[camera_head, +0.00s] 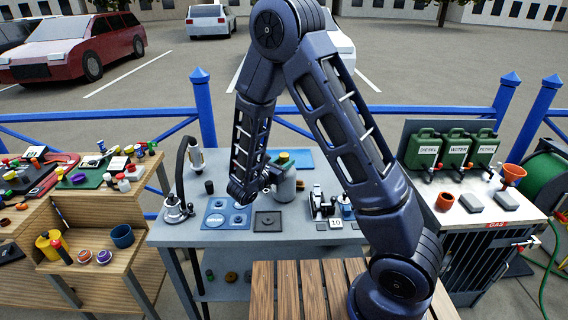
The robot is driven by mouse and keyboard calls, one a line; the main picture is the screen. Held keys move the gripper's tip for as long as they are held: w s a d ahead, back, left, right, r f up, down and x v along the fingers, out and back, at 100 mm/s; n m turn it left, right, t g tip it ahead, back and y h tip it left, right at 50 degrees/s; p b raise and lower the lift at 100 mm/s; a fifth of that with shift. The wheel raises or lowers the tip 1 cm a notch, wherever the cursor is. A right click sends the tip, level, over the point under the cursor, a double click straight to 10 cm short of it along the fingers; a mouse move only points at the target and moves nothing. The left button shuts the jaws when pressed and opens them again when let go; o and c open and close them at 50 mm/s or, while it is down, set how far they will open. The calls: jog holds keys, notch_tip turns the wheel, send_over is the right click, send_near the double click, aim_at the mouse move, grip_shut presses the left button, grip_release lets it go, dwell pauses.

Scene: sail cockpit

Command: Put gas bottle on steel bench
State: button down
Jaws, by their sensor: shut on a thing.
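The grey gas bottle (285,186), with a green and yellow top, is upright over the middle of the grey steel bench (180,232). My gripper (270,186) comes at it from the left and is shut on it at its side. The fingertips are small and partly hidden by my wrist. I cannot tell whether the bottle's base touches the bench top or hangs just above it.
Blue mats (226,215), a dark square plate (267,221) and a clamp-like device (322,203) lie near the bottle. A stand (177,209) is at the bench's left. A wooden bench (88,215) stands left, and a cabinet with green cans (458,149) right.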

jog(key=shift+f, duration=0.25)
jog(key=c, duration=1)
grip_release()
jog(key=shift+r, duration=0.15)
jog(key=v, duration=1.2)
